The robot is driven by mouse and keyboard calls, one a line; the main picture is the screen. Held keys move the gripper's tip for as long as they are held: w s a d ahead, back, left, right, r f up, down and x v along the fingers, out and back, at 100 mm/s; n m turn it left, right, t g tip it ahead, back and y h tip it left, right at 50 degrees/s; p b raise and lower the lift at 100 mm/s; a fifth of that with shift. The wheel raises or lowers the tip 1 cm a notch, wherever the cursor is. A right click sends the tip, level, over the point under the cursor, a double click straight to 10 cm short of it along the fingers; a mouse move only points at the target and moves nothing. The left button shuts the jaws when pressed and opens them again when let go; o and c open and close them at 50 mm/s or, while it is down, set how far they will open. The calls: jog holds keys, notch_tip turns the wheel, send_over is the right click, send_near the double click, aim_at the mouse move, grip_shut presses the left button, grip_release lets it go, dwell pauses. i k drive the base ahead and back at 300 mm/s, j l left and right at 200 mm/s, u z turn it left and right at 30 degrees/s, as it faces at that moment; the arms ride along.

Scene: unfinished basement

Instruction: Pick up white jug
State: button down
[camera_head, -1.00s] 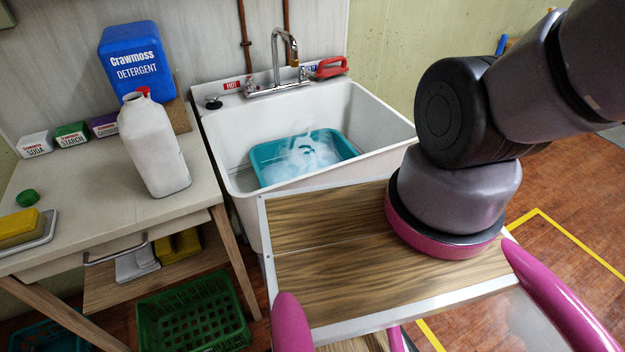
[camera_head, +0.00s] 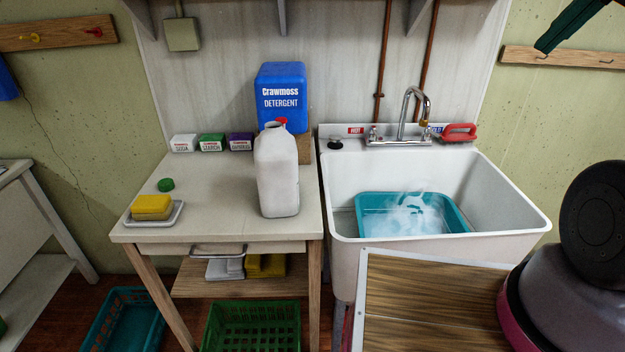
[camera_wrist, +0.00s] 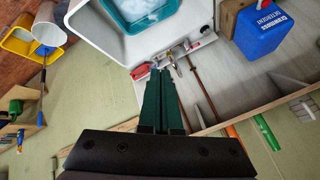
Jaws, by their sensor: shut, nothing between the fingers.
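The white jug (camera_head: 277,178) stands upright on the pale worktable (camera_head: 220,205), near its right edge, left of the sink. A blue detergent container (camera_head: 281,88) stands behind it on a wooden block. A small red piece shows at the jug's top; I cannot tell which item it belongs to. My gripper (camera_wrist: 155,70) shows green fingers shut together with nothing between them. Its fingers also show at the top right of the head view (camera_head: 548,42), well away from the jug. I cannot make out the jug in the wrist view.
The white sink (camera_head: 338,200) holds a teal basin of suds. Small boxes (camera_head: 212,143), a green cap (camera_head: 166,185) and a yellow sponge (camera_head: 152,205) on a dish share the table. Crates stand below. The tabletop left of the jug is mostly clear.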

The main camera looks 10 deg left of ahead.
aim_at(275, 150)
jog(key=i+u, duration=0.1)
jog(key=u, duration=0.3)
jog(key=i+u, duration=0.15)
jog(key=u, duration=0.25)
